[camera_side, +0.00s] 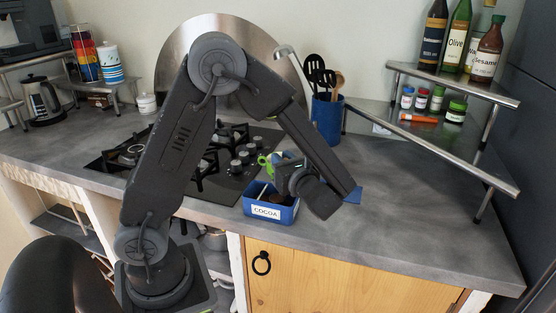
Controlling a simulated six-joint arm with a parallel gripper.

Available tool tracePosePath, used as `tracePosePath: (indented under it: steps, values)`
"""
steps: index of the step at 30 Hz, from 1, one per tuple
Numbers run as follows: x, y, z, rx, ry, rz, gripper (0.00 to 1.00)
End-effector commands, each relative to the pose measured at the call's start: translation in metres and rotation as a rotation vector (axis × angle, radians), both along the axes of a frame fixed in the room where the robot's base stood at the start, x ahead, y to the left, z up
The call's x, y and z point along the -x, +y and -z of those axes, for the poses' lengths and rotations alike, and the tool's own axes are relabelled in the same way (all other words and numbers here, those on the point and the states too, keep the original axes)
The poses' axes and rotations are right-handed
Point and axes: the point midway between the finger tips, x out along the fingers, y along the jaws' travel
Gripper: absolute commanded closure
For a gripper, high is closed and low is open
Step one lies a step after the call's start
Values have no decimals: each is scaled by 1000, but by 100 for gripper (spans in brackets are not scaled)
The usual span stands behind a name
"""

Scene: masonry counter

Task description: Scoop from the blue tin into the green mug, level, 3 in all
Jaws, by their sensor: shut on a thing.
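The blue tin (266,212) stands near the counter's front edge, with a white COCOA label on its front. Something dark brown shows inside it. My gripper (283,180) is low at the tin's right side, beside and partly over it. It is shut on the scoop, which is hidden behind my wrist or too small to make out. The green mug (263,160) shows only in part, just behind the tin and partly covered by my gripper. How full the mug is cannot be seen.
A black gas hob (215,165) with knobs lies left of the tin. A blue utensil holder (327,118) stands behind. A metal corner shelf (440,140) holds bottles and jars. The counter at front right is clear.

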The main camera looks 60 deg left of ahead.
Motion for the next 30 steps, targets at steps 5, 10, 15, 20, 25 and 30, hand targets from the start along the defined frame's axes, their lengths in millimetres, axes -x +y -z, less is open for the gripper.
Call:
tracePosePath:
  steps: [5, 10, 15, 20, 25, 30]
  values:
    - [-4, -4, 0, 0, 2, 0, 100]
    - [-4, -5, 0, 0, 1, 0, 100]
    - [-4, -5, 0, 0, 1, 0, 100]
    - [-5, -5, -6, 0, -2, 0, 100]
    - [-5, -5, -18, 0, -3, 0, 100]
    - [-4, -5, -29, 0, -3, 0, 100]
